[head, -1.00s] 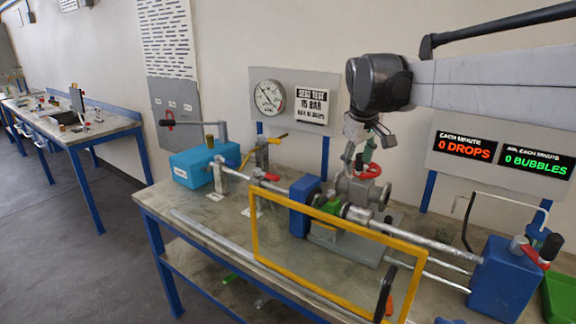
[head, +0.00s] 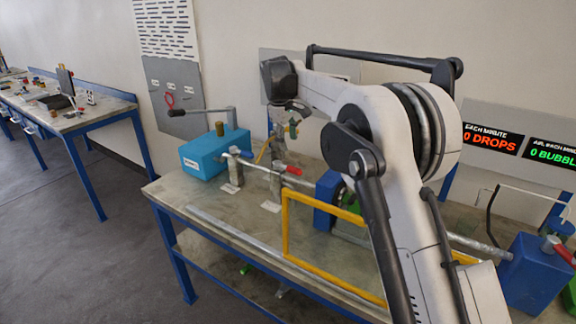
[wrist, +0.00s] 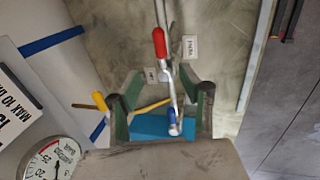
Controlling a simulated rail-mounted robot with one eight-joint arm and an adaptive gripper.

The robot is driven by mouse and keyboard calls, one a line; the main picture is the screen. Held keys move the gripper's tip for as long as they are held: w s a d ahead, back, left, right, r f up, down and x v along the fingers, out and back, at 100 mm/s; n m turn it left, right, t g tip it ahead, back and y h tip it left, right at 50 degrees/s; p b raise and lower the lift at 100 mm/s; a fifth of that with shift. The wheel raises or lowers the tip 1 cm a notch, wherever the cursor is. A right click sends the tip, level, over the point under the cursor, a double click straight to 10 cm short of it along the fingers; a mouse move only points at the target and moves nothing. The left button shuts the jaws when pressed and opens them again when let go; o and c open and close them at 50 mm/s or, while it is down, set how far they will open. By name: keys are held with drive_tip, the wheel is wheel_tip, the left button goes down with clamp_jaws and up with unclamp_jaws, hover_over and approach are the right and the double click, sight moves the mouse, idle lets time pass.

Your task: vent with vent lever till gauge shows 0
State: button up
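My gripper (head: 290,125) hangs above the left half of the bench; in the wrist view (wrist: 162,96) its two green fingers are apart with nothing gripped. A red-handled lever (wrist: 159,42) and a blue-tipped lever (wrist: 173,125) lie between or just beyond the fingers. A yellow-tipped lever (wrist: 99,100) is beside the left finger. I cannot tell which one is the vent lever. The red handle also shows in the head view (head: 292,170). The gauge (wrist: 52,160) is partly cut off in the wrist view, its reading unclear; my arm hides it in the head view.
A blue pump box (head: 208,150) with a long handle stands at the bench's left. A yellow frame (head: 286,225) rises at the front. A blue block (head: 535,275) stands at the right. The display (head: 489,138) reads 0 drops. The bench's front left is mostly clear.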

sight(294, 168)
drive_tip(key=p+x, duration=0.1)
drive_tip(key=x, duration=1.2)
drive_tip(key=shift+d+f+p, duration=0.1)
drive_tip(key=shift+f+p, duration=0.05)
drive_tip(key=shift+p, duration=0.15)
drive_tip(key=shift+c, duration=0.4)
clamp_jaws()
